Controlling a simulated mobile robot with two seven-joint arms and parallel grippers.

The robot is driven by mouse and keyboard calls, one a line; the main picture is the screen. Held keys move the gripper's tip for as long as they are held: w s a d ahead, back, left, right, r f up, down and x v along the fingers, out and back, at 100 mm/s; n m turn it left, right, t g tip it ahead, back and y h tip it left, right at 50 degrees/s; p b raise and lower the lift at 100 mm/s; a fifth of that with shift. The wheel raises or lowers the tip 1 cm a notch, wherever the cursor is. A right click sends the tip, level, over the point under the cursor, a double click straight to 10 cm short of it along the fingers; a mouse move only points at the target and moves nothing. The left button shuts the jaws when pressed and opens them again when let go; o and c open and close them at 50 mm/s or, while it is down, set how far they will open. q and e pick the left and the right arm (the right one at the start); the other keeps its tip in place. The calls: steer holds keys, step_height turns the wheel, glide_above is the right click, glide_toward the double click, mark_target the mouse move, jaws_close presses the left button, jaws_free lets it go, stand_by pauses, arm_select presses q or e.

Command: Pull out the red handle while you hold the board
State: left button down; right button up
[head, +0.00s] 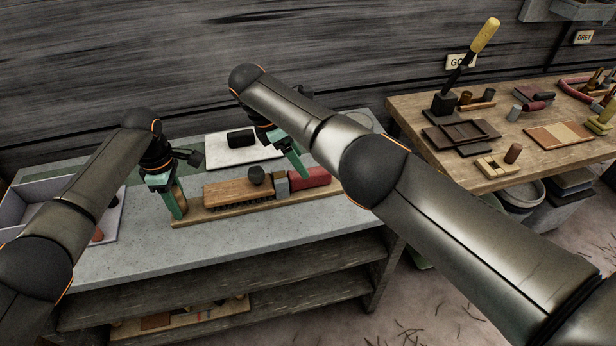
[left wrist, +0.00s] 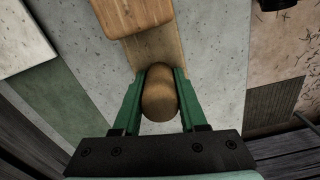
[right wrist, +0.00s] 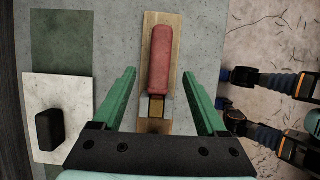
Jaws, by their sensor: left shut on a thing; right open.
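The long wooden board (head: 215,215) lies on the grey bench. On it are a brown wooden block (head: 235,191) with dark bristles below, a metal-coloured piece (head: 281,187) and the red handle (head: 308,178) at the right end. My left gripper (head: 179,207) is shut on a rounded wooden knob (left wrist: 159,95) at the board's left end. My right gripper (head: 302,172) is open near the red handle. In the right wrist view its fingers are spread on either side of the handle (right wrist: 161,60), apart from it. My right forearm covers the bench beyond the handle's right end.
A white slab (head: 222,155) with a black block (head: 241,139) lies behind the board. A grey tray (head: 118,222) stands at the left. A wooden table (head: 420,172) with several tools is at the right. The bench front is clear.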

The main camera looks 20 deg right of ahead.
mark_target(315, 170)
arm_select(q)
steer(key=shift+f, duration=0.1)
arm_select(e)
steer(key=shift+x, duration=3.25)
steer(key=shift+c, duration=0.2)
jaws_close()
steer(key=shift+d, duration=1.15)
steer(key=shift+d, duration=1.55)
steer(key=shift+r, duration=0.1)
steer(key=shift+r, duration=4.2)
